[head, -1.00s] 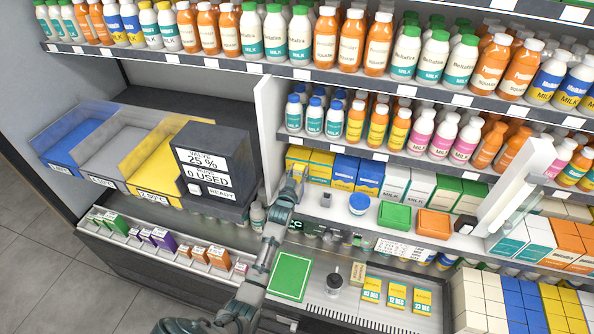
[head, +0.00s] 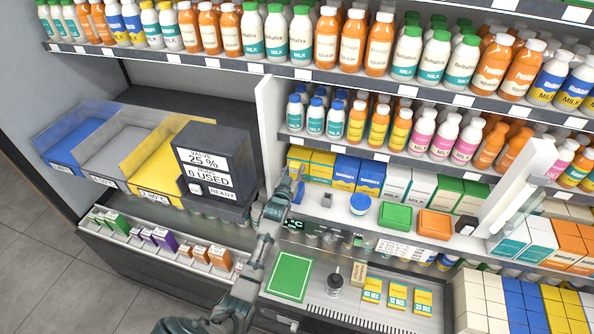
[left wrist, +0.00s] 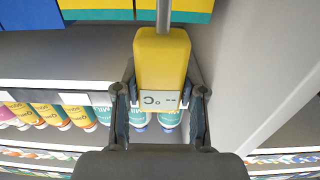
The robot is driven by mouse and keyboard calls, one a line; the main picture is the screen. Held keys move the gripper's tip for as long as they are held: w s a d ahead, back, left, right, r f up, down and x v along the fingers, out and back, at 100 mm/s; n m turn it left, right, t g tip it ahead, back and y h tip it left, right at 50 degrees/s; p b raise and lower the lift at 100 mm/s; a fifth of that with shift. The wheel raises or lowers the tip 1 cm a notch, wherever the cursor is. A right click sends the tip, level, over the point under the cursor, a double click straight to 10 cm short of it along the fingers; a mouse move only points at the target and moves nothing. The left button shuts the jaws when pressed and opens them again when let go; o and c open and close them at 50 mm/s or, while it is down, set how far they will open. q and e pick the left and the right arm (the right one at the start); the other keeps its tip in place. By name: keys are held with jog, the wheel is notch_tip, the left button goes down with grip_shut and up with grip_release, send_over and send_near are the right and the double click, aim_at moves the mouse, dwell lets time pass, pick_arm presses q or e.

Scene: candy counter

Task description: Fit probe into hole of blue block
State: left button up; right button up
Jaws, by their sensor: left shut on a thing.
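My left gripper (head: 288,192) is raised in front of the boxed-goods shelf, beside the white upright divider. In the left wrist view, the left gripper (left wrist: 160,102) is shut on the yellow body of the probe (left wrist: 160,60), with a finger on each side. The probe has a small grey display, and its metal rod points to the top of that view. In the head view the probe is too small to make out clearly. My right gripper is not in view.
The white divider (head: 268,135) is close to my left gripper. A green mat (head: 290,277) lies on the counter below.

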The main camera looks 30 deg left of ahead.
aim_at(294, 178)
pick_arm(q)
jog(key=shift+a, duration=0.15)
jog(key=shift+a+f, duration=0.1)
jog(key=shift+a, duration=0.5)
jog(key=shift+d, duration=0.45)
jog(key=shift+d+p, duration=0.15)
jog(key=shift+p, duration=0.2)
jog(key=shift+f+b, duration=1.4)
jog(key=shift+f, duration=1)
jog(key=o, duration=1.2)
jog(key=shift+r, duration=0.1)
